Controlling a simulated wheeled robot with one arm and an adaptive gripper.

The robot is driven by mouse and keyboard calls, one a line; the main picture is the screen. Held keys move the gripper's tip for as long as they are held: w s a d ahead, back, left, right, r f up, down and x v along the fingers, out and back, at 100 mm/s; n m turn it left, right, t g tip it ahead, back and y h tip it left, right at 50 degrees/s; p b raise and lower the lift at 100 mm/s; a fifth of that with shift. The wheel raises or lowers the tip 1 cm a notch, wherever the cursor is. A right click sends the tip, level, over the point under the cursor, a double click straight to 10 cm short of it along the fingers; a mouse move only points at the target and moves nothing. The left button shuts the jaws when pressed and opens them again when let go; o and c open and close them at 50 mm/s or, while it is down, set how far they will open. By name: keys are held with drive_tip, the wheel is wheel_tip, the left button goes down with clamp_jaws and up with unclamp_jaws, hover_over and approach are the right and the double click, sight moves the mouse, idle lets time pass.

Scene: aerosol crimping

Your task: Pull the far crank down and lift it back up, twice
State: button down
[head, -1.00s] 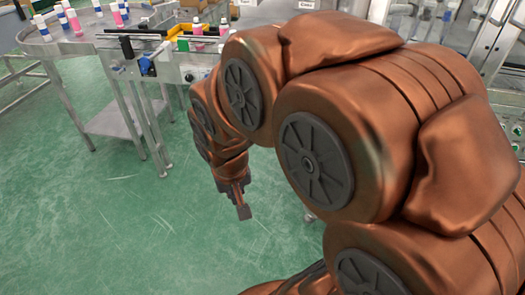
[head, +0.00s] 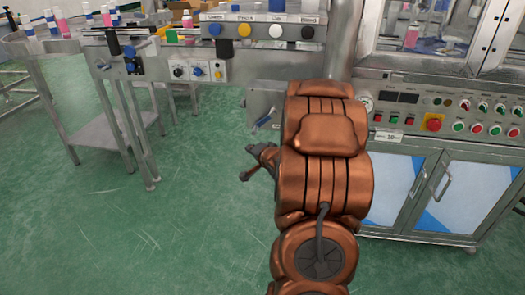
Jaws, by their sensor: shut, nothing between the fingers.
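A small lever with a blue grip (head: 264,121) sticks out of the front of a grey metal box (head: 262,98), left of my arm. It looks like a crank; I cannot tell if it is the far one. A second blue-and-black handle (head: 131,66) stands on the left conveyor's edge. My gripper (head: 256,160) is shut and empty. It is in the air below the blue-gripped lever and apart from it. My copper arm covers part of the machine behind it.
A control panel (head: 440,113) with buttons and a red emergency stop (head: 433,122) is at the right, above a cabinet (head: 415,190). A conveyor table (head: 70,45) with several bottles is at the left. The green floor (head: 120,230) is clear.

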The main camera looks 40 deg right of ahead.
sight(264, 122)
drive_tip(key=s+d+f+m+t+h+b, duration=0.2)
drive_tip(key=s+d+f+m+t+b, duration=0.55)
drive_tip(key=s+m+b, duration=0.2)
drive_tip(key=w+r+b, duration=0.3)
drive_tip(key=w+r, duration=0.4)
drive_tip(key=w, duration=0.5)
drive_tip(key=shift+d+t+b, duration=0.2)
drive_tip(key=shift+t+b, duration=0.2)
drive_tip(key=shift+t, duration=0.05)
